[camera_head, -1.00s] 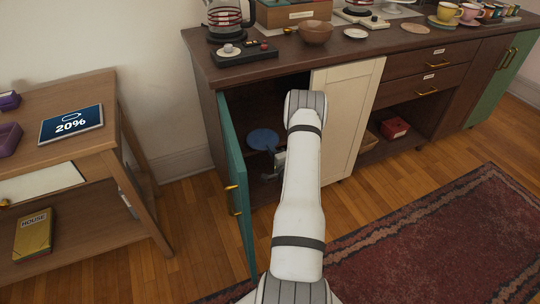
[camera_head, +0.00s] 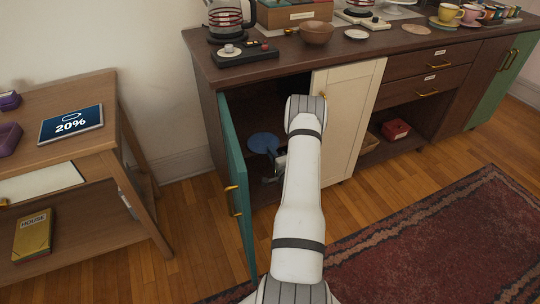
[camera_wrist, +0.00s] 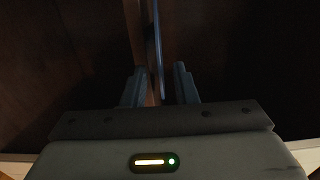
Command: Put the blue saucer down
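The blue saucer (camera_head: 263,143) is inside the open cabinet, a flat disc just left of my gripper (camera_head: 277,166). In the wrist view the saucer (camera_wrist: 158,45) shows edge-on as a thin blue line between the two fingers of my gripper (camera_wrist: 159,88). A gap shows on each side of the saucer, so the gripper is open around its edge. The dark cabinet interior hides what lies directly under the saucer. My arm covers part of the cabinet opening.
The green cabinet door (camera_head: 235,185) stands open on the left. The cream door (camera_head: 348,120) is shut on the right. The counter (camera_head: 290,68) above holds a bowl (camera_head: 316,33) and a coffee maker (camera_head: 228,18). A side table (camera_head: 75,150) stands at left.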

